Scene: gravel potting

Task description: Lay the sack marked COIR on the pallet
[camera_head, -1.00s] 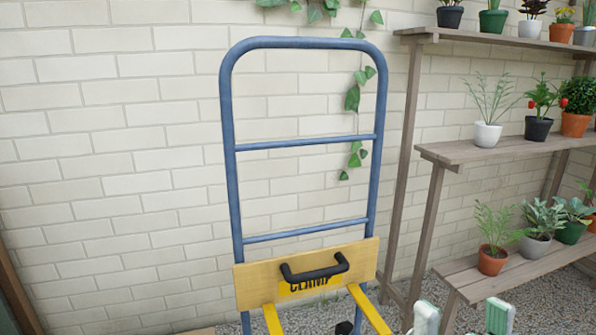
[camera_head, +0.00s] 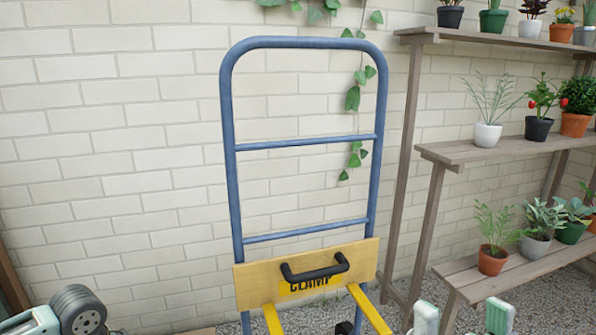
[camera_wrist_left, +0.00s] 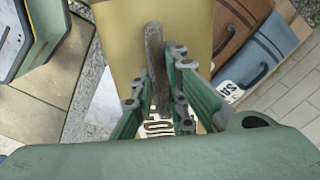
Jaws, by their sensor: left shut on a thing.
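In the left wrist view, my left gripper (camera_wrist_left: 160,95) is shut on the dark grey handle (camera_wrist_left: 155,55) of a tan sack (camera_wrist_left: 118,35). The sack's white label shows a few large dark letters between the fingers. The fingers hide the rest, so I cannot read the whole word. In the head view only part of my left arm shows at the bottom left. My right gripper (camera_head: 462,317) shows at the bottom right edge, its two pale fingertips wide apart with nothing seen between them. I cannot make out the pallet in either view.
A blue hand truck (camera_head: 229,150) with a yellow-labelled clamp board (camera_head: 255,275) and black handle stands ahead. A plant shelf (camera_head: 480,151) is at the right. In the wrist view, a brown sack (camera_wrist_left: 232,30) and a blue sack (camera_wrist_left: 255,50) lie at the right.

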